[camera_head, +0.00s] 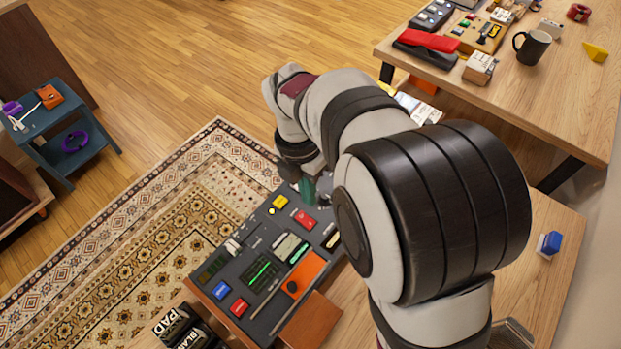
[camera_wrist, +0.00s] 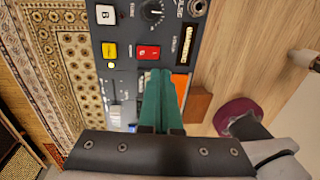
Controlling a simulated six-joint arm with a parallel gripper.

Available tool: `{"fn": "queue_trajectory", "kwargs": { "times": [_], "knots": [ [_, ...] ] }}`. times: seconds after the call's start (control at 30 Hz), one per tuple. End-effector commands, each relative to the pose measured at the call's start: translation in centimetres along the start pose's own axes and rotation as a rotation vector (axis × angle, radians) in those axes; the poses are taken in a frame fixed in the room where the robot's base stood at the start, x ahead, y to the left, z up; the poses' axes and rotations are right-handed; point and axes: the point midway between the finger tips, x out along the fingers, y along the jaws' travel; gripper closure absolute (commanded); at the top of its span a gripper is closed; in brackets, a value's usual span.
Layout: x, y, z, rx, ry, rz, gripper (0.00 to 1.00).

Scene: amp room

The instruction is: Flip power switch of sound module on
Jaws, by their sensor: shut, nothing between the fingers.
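The sound module (camera_head: 222,262) is a dark grey panel on the wooden table, left of my arm. It also fills the upper middle of the wrist view (camera_wrist: 125,30). A red rocker switch (camera_wrist: 148,52) with a small light mark sits on it, beside a yellow button (camera_wrist: 109,50). The same red switch (camera_head: 304,220) and yellow button (camera_head: 279,202) show in the head view. My gripper (camera_wrist: 160,72) has green fingers, shut and empty. In the wrist view their tips appear just below the red switch; I cannot tell whether they touch the panel.
Blue (camera_head: 221,290) and red (camera_head: 239,307) buttons lie at the panel's near end. A blue-and-white block (camera_head: 550,243) stands at the right. A dark mug (camera_head: 533,47) stands on the far table.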

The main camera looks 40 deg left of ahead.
Motion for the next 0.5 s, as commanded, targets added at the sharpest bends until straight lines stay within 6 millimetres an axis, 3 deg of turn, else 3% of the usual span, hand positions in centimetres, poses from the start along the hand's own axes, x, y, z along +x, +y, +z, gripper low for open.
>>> {"fn": "queue_trajectory", "kwargs": {
  "times": [0.2,0.5],
  "knots": [
    [-4.0,-0.9,0.1,0.0,-0.002,0.002,1.0],
    [-5.4,-1.4,0.0,0.0,0.0,0.0,1.0]
  ]
}}
